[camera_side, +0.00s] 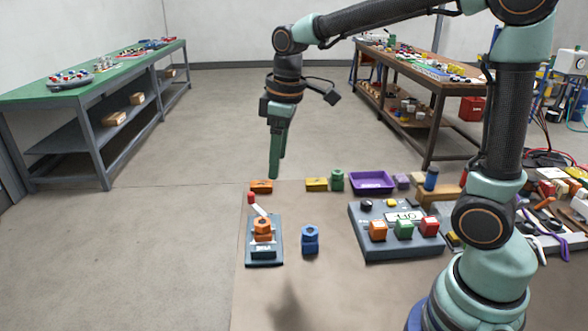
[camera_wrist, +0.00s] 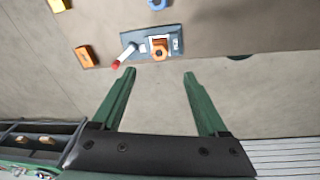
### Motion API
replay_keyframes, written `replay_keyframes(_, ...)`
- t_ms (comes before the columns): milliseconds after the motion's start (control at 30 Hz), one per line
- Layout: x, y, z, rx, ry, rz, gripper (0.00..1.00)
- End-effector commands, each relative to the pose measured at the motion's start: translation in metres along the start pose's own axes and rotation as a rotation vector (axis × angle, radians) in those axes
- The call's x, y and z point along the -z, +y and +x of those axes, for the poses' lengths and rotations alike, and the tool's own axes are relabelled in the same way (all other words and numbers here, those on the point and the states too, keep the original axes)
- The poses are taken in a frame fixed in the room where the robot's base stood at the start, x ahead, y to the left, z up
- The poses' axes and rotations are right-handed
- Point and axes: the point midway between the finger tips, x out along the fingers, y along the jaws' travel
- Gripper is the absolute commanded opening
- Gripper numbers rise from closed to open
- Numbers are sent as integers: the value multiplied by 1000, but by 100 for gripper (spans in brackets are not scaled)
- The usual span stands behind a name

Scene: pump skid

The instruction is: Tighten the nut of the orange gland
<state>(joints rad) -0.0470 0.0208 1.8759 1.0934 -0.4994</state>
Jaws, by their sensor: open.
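The orange gland (camera_side: 263,232) stands upright on a small dark grey plate (camera_side: 264,255) and has a hex-shaped orange nut at its top. A pale lever with a red knob (camera_side: 251,198) rises from the plate's far end. In the wrist view the orange gland (camera_wrist: 159,54) sits beside a white patch on the plate, with the red-tipped lever (camera_wrist: 117,64) to its left. My gripper (camera_side: 276,175) is open and empty, pointing down, held in the air apart from the gland. In the wrist view its fingertips (camera_wrist: 159,73) frame the space just below the gland.
A blue hex fitting (camera_side: 310,240) stands right of the plate. A larger grey panel (camera_side: 400,245) with coloured blocks lies further right. An orange block (camera_side: 261,187), a yellow block (camera_side: 316,185), a green piece (camera_side: 337,180) and a purple tray (camera_side: 371,182) line the back.

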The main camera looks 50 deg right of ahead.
Motion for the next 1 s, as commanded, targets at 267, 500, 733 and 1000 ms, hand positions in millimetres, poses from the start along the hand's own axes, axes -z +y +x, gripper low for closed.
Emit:
replay_keyframes(267,32,9,43,72,-104,-196,76)
replay_keyframes(500,38,10,57,89,-125,-242,76)
replay_keyframes(733,32,7,89,92,-129,-240,76)
replay_keyframes(1000,26,4,140,90,-127,-239,76)
